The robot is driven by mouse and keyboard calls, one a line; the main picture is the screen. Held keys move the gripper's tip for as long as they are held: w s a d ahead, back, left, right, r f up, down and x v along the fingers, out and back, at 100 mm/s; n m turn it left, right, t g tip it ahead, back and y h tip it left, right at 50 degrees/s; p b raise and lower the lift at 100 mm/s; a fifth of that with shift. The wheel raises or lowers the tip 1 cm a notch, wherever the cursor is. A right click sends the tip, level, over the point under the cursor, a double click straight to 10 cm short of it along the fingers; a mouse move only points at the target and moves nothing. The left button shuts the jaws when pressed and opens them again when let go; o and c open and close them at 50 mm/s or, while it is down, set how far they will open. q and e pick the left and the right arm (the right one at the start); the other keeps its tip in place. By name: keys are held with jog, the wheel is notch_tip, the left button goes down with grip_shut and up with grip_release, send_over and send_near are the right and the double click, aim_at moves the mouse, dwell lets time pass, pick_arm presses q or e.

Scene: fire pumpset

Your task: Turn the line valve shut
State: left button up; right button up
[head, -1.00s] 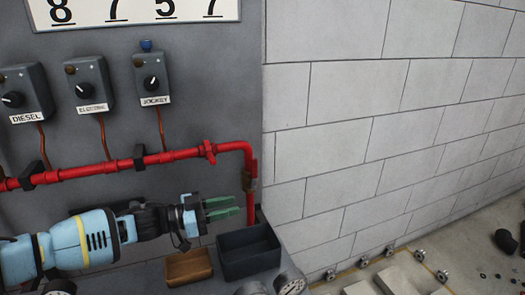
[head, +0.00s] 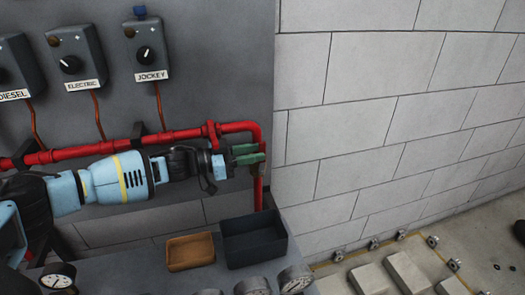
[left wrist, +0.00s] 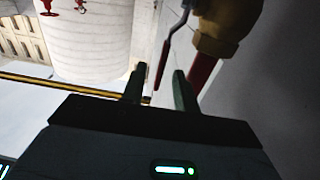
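The line valve sits on the vertical drop of the red pipe (head: 226,128) at the panel's right edge. In the head view my left gripper (head: 250,154) covers most of it. In the left wrist view the brass valve body (left wrist: 222,25) shows at the top, with its red-tipped lever (left wrist: 163,62) hanging down. My left gripper (left wrist: 157,88) is open. The lever's lower end appears in the gap between its two fingers, with no clear contact. I cannot tell how deep the lever lies. My right gripper is not in view.
A dark bin (head: 240,258) and a brown tray (head: 190,266) stand on the surface below my left arm. Gauges (head: 296,277) line its front. Control boxes (head: 147,53) hang on the panel above the pipe. A block wall (head: 370,120) stands at right.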

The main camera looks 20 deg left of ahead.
aim_at(263, 164)
pick_arm(q)
jog(key=shift+x, duration=1.5)
grip_shut()
